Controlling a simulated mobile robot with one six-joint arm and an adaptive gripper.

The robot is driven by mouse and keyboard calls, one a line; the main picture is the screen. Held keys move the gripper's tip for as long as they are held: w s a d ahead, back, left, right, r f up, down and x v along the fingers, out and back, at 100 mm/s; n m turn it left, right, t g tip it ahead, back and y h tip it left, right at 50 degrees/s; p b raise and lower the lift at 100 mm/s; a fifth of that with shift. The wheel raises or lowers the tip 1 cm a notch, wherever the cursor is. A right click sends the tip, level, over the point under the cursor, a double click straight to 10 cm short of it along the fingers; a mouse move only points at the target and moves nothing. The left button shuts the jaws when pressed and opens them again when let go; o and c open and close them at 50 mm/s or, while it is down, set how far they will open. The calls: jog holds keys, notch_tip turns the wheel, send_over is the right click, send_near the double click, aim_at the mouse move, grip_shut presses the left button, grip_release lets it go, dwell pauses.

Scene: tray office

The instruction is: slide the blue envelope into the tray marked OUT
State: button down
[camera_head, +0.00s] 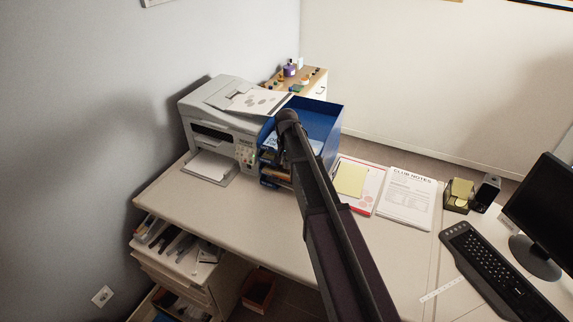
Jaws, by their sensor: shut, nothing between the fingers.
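A blue tray unit (325,110) stands on the desk just right of the printer. Its top is a wide open blue tray, and papers and other items sit in the levels below. I cannot read an OUT mark on it. I cannot make out the blue envelope for certain; blue and white shapes at the unit's front are small and partly covered by my arm. My dark arm reaches up from the bottom of the view, and its rounded far end overlaps the front of the tray unit. My gripper does not show; it may be hidden behind the arm.
A grey printer (222,122) stands left of the trays. A yellow pad (351,178) and a printed sheet (407,198) lie to the right, then a keyboard (492,268) and monitor (546,215). The desk (235,212) is clear in front of the printer. An open drawer unit (178,262) stands below.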

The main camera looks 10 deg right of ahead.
jog(key=shift+w+d, duration=0.3)
jog(key=shift+w, duration=0.3)
jog(key=shift+w+d, duration=0.25)
jog(key=shift+w, duration=0.35)
jog(key=shift+w+d, duration=0.3)
jog(key=shift+w, duration=0.3)
jog(key=shift+w+d, duration=0.2)
jog(key=shift+w, duration=0.3)
jog(key=shift+w+d, duration=0.2)
jog(key=shift+w, duration=0.3)
jog(key=shift+s, duration=0.15)
jog(key=s+a+r+p, duration=0.1)
jog(key=s+r+p, duration=0.2)
jog(key=r+p, duration=0.7)
jog(key=shift+s+a, duration=0.2)
jog(key=shift+a, duration=0.15)
